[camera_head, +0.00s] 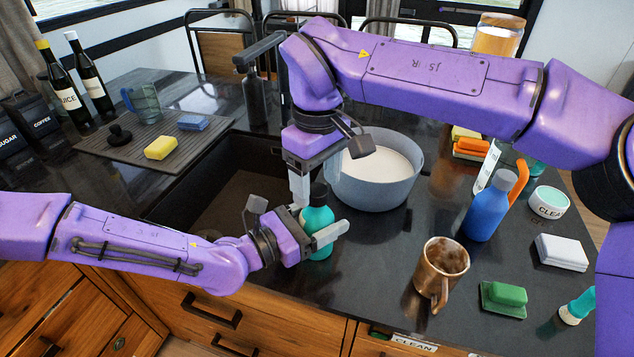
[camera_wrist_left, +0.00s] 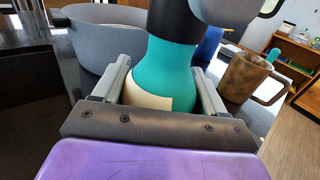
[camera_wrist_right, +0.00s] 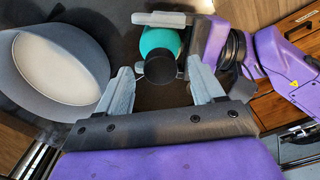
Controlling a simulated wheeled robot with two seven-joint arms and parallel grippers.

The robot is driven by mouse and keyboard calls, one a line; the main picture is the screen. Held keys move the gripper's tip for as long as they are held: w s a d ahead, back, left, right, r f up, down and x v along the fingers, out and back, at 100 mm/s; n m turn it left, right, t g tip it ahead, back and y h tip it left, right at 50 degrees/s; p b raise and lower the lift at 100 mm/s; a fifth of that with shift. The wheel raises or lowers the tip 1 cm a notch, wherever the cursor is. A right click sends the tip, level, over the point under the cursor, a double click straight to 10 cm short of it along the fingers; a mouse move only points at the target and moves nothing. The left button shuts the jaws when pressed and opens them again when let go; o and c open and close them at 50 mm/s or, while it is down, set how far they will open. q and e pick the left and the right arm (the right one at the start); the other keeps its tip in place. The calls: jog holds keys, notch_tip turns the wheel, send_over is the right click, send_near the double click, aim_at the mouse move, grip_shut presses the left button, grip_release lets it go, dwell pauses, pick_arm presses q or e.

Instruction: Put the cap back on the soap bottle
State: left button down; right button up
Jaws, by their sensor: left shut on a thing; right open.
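A teal bottle (camera_head: 318,219) stands upright at the counter's front, beside the sink. My left gripper (camera_head: 319,224) is shut around its body; the left wrist view shows the teal bottle (camera_wrist_left: 170,75) between both fingers. A black cap (camera_head: 318,192) sits at the bottle's top and looks in line with it; whether it is fully seated I cannot tell. My right gripper (camera_head: 303,190) is open, pointing down at the top. In the right wrist view the round black cap (camera_wrist_right: 160,69) lies between its fingertips, apart from at least the left finger.
A grey basin (camera_head: 375,185) stands close behind the bottle, with the sink (camera_head: 235,185) to the left. A blue bottle (camera_head: 487,208), brown mug (camera_head: 440,270) and green sponge (camera_head: 507,294) are to the right. A mat (camera_head: 100,148) holds sponges and a black stopper-like piece (camera_head: 119,134).

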pick_arm(q)
jog(key=shift+f, duration=0.1)
pick_arm(e)
jog(key=shift+r, duration=1.75)
jog(key=shift+o, duration=0.2)
jog(key=shift+r, duration=0.1)
